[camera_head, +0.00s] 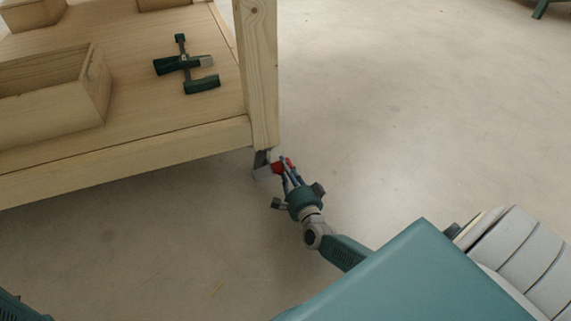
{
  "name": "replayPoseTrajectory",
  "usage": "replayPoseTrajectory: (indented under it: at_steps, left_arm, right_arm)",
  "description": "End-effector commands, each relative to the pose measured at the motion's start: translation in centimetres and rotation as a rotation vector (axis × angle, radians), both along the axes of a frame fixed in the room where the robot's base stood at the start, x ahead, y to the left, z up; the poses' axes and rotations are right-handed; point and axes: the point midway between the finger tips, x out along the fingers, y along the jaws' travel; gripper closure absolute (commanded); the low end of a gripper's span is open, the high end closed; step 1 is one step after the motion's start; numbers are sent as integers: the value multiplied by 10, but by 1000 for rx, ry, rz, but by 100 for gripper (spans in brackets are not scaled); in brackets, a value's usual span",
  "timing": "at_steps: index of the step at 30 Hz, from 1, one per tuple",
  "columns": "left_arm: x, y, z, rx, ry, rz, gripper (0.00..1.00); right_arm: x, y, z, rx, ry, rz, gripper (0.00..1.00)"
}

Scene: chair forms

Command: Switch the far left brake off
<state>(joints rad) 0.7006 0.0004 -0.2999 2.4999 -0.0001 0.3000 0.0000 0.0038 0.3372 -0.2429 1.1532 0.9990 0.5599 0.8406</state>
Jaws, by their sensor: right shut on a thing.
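A caster (262,168) sits under the near right leg of a wooden cart (130,148). Whether the lever is tilted up or down is too small to tell. The other casters are hidden under the cart or out of view. My left gripper is out of view.
On the cart's shelf lie a dark green clamp (185,64) and an open wooden box (60,108). The cart's upright post (258,75) rises close to my right gripper. The concrete floor (400,100) to the right is clear.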

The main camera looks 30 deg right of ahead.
Motion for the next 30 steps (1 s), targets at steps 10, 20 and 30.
replayPoseTrajectory:
  at_steps: [10, 20, 30]
  left_arm:
    - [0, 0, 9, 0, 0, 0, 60]
    - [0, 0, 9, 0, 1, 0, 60]
    - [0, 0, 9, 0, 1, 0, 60]
  right_arm:
    - [0, 2, 3, -79, 20, 1, 100]
    - [0, 2, 2, -83, 20, 1, 100]
    - [0, 1, 3, -81, 20, 1, 65]
